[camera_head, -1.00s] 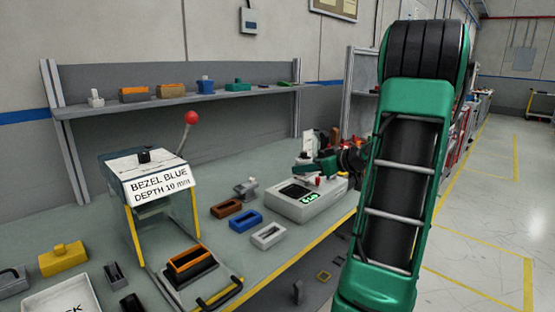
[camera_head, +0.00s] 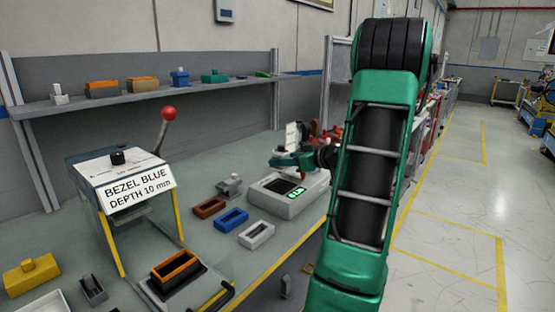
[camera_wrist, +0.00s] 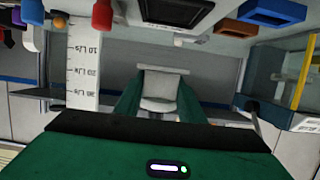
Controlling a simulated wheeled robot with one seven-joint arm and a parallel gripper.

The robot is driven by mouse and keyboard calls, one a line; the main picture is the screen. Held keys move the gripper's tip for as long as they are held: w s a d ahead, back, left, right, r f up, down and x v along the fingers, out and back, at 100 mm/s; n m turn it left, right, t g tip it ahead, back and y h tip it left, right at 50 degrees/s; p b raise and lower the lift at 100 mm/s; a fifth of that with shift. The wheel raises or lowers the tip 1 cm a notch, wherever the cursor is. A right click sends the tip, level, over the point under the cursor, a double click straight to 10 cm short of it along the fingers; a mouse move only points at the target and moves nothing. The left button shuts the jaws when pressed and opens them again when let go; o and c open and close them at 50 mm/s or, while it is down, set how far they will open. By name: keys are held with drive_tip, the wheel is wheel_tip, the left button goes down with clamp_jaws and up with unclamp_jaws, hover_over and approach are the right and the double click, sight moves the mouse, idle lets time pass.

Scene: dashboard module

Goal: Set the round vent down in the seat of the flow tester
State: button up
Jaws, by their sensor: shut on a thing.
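The flow tester (camera_head: 278,205) is a light grey box on the bench with a dark panel and a lit green readout. Its dark panel (camera_wrist: 175,10) shows at the top edge of the wrist view, beside a white scale strip (camera_wrist: 83,60) marked in L/s. My gripper (camera_head: 280,161) is above the tester in the head view. In the wrist view its green fingers (camera_wrist: 160,103) are shut on a light grey piece (camera_wrist: 162,84), which I take to be the round vent. Its round shape is not clear. I cannot make out the seat itself.
Brown (camera_head: 209,208), blue (camera_head: 231,220) and white (camera_head: 256,235) frames and a grey knobbed piece (camera_head: 229,187) lie left of the tester. A press labelled BEZEL BLUE (camera_head: 120,180) stands further left. A shelf (camera_head: 150,97) with several parts runs behind.

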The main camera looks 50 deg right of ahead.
hover_over(282, 187)
drive_tip(key=shift+a+f, duration=0.1)
drive_tip(key=shift+f, duration=2.5)
drive_tip(key=shift+f, duration=1.15)
drive_tip(key=o, duration=1.5)
drive_tip(key=shift+c, duration=0.2)
drive_tip(key=v, duration=1)
drive_tip(key=shift+s+r, duration=0.15)
drive_tip(key=shift+s, duration=0.2)
